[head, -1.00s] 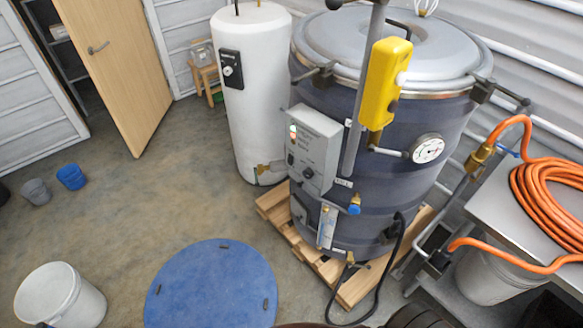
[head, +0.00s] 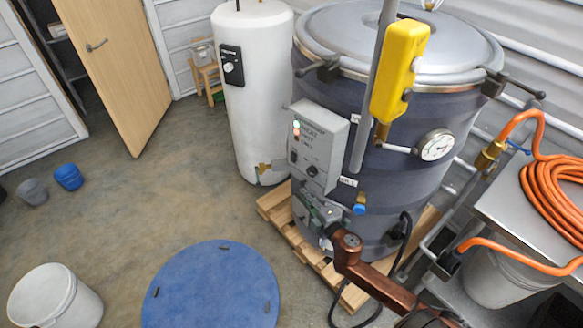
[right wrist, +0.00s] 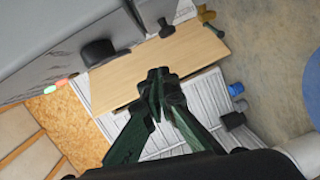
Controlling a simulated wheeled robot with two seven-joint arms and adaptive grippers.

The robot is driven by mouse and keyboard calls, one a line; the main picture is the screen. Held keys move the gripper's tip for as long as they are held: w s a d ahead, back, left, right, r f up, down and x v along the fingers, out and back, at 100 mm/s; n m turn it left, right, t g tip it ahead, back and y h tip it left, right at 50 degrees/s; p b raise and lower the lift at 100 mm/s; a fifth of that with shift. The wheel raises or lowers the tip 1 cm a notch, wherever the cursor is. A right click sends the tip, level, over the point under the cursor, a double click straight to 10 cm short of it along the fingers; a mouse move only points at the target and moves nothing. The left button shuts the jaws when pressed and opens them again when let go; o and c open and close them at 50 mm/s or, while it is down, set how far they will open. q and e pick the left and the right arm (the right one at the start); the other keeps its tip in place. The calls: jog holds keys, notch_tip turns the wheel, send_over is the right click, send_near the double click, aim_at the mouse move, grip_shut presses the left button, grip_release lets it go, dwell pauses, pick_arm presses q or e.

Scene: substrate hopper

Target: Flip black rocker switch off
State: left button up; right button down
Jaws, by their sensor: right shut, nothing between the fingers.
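The grey control box (head: 317,145) is on the front of the dark drum. It has lit lamps at its upper left. The black rocker switch (head: 293,157) appears as a small dark patch at the box's lower left, beside a round knob (head: 311,170). Its tilt is too small to read. My right gripper (head: 308,208) is just below the box, fingers shut and empty, with a gap to the switch. In the right wrist view the shut fingertips (right wrist: 160,78) stand near a grey panel with black fittings; I cannot tell which is the switch. My left gripper is out of view.
The dark drum (head: 400,185) stands on a wooden pallet (head: 272,208). A yellow handset (head: 398,72) hangs above the box beside a grey pole. A blue-capped fitting (head: 359,208) and a dial gauge (head: 436,146) stick out nearby. Orange hose (head: 553,200) lies at right.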

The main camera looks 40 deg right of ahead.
aim_at(293, 157)
notch_tip(293, 157, up, 5)
jog(key=a+n+t, duration=0.1)
jog(key=a, duration=0.1)
jog(key=shift+y, duration=0.4)
jog(key=shift+w+d+f+b, duration=0.1)
jog(key=shift+w+d+b, duration=0.5)
jog(key=shift+w, duration=1.2)
jog(key=shift+w+d+f+b, duration=0.1)
jog(key=shift+w+d+b, duration=0.15)
jog(key=shift+w+d, duration=1.1)
jog(key=shift+w+d+f+b, duration=0.1)
jog(key=shift+w+d+b, duration=0.25)
jog(key=shift+w, duration=1.9)
